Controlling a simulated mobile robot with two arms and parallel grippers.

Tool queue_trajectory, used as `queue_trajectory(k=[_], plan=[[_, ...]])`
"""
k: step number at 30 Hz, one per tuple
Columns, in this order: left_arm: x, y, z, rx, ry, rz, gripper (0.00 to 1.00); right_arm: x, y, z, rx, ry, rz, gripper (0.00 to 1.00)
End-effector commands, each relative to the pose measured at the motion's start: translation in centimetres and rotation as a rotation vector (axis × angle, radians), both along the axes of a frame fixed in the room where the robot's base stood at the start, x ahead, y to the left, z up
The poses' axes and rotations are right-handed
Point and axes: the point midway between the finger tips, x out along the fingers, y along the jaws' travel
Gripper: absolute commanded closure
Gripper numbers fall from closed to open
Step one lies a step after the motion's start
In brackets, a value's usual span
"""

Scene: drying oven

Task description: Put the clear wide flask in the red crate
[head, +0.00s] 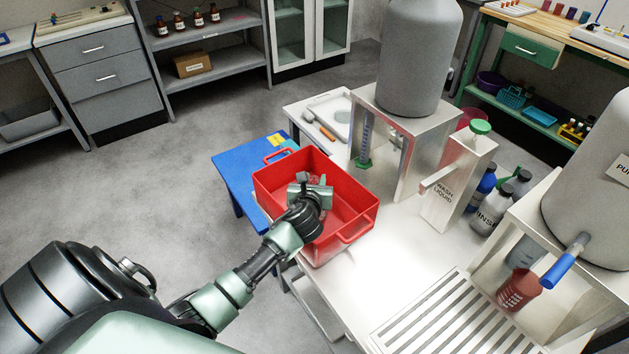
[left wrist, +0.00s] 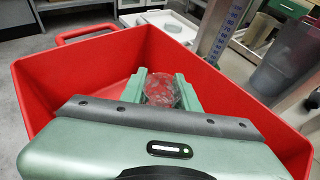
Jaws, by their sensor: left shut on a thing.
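The red crate (head: 348,183) stands on the white bench by the blue table, with its open top up. My left gripper (head: 316,182) is over and partly inside the crate. In the left wrist view its fingers (left wrist: 161,90) are shut on the clear wide flask (left wrist: 162,92), and the red crate walls (left wrist: 225,93) surround it. In the head view the flask is mostly hidden by the gripper. I cannot tell whether the flask touches the crate floor. My right gripper is not in view.
A wash liquid dispenser (head: 453,190), a large grey tank (head: 418,60) on a stand and several bottles are right of the crate. A slatted drain rack (head: 440,318) is at the front. A blue table (head: 235,172) adjoins the crate's left side.

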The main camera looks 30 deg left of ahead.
Motion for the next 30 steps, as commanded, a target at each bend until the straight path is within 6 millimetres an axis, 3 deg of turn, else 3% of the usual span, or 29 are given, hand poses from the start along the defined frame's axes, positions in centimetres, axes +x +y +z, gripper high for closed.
queue_trajectory(k=[7,8,9,10,21,26,30], plan=[[0.1,0.0,-0.1,0.002,-0.001,0.000,1.00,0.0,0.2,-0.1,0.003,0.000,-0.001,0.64],[0.0,0.0,-0.2,0.001,0.000,0.000,0.64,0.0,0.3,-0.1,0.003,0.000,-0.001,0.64],[0.0,0.0,-0.2,0.001,0.000,0.000,0.52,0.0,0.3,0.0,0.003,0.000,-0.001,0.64],[0.0,0.0,-0.2,0.001,0.000,0.000,0.47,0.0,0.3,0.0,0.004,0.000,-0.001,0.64],[0.0,0.0,0.2,0.000,-0.001,0.000,0.47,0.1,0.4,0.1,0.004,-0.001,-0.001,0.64],[-1.8,-0.9,0.9,0.001,0.001,-0.002,0.47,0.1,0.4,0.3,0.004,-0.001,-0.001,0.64],[-4.3,-2.2,2.1,0.001,0.001,-0.003,0.47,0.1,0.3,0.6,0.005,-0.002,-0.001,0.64]])
